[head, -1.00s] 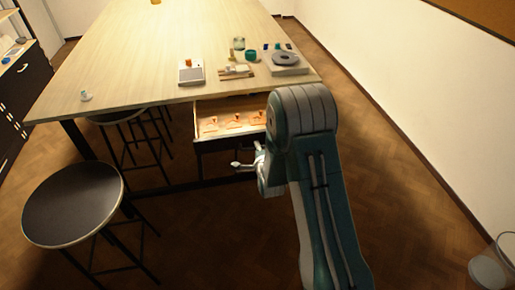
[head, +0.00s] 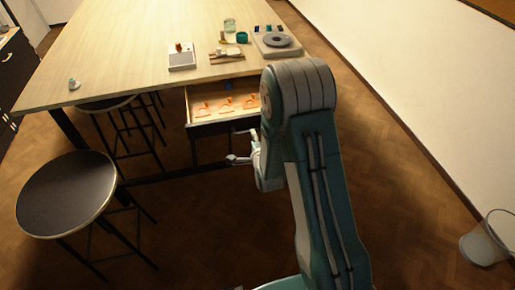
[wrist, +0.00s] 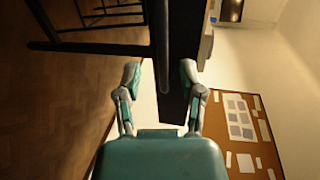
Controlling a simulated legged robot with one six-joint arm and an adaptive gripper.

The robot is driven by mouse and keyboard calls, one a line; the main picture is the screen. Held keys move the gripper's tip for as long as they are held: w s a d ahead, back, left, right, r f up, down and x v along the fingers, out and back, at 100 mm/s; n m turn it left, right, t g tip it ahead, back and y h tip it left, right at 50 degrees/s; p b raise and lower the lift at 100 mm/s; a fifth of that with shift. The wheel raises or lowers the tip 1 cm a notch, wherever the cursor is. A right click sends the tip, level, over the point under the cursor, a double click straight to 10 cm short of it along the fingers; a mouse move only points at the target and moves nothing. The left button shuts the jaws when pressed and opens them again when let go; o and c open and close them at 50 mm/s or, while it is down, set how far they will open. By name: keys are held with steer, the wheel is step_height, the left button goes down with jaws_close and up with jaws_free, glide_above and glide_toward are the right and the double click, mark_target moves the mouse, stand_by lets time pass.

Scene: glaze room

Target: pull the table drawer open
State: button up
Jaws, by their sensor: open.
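The table drawer (head: 222,128) stands pulled out under the near edge of the wooden table (head: 120,70). Its front is dark, and several orange items lie in its pale tray. My gripper (head: 240,160) is just in front of and below the drawer front, partly hidden by my arm. In the wrist view my gripper (wrist: 160,72) is open, its two fingers apart. A dark upright bar (wrist: 161,40), which looks like the drawer handle, runs between them beside the dark drawer front (wrist: 183,50). I cannot tell whether the fingers touch it.
A round black stool (head: 66,195) stands at left, and more stools are under the table. A scale (head: 182,59), a green cup (head: 241,37) and a turntable (head: 277,40) sit on the tabletop. A clear bin (head: 487,238) stands at right. Floor between is free.

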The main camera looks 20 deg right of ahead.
steer(key=v, duration=0.7)
steer(key=shift+s, duration=0.3)
steer(key=s+r+n+g, duration=0.2)
steer(key=r+n, duration=0.3)
steer(key=r, duration=0.2)
steer(key=s+r+n+g, duration=0.2)
steer(key=r+n+g, duration=0.15)
steer(key=r, duration=0.35)
steer(key=s+r+n+g, duration=0.2)
steer(key=s+r+n, duration=0.2)
steer(key=s, duration=0.6)
steer(key=s+r+n+g, duration=0.2)
steer(key=s+r+n, duration=0.3)
steer(key=s, duration=0.6)
steer(key=shift+d, duration=0.2)
